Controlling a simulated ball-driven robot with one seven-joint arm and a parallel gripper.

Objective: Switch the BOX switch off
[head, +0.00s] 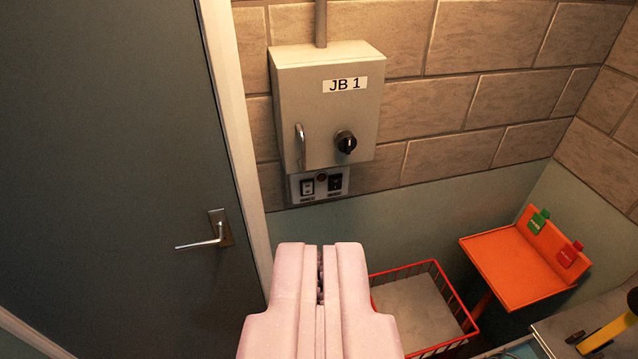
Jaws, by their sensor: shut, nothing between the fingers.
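A grey metal box (310,100) labelled JB 1 hangs on the brick wall. It has a black rotary knob (346,142) on its front and a metal handle (300,146) at the left of its door. A small panel under the box carries two rocker switches, a left switch (307,187) with white on it and a dark right switch (335,183). Their labels are too small to read, so I cannot tell which one is BOX. My pink gripper (320,250) is shut and empty, below the panel in the picture and apart from it.
A grey door (100,130) with a lever handle (203,241) is at the left. A red wire basket (437,268) stands at the lower right. An orange stand (512,268) holds a green tag (539,220) and a red tag (570,253). A yellow-handled tool (608,333) lies at the right edge.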

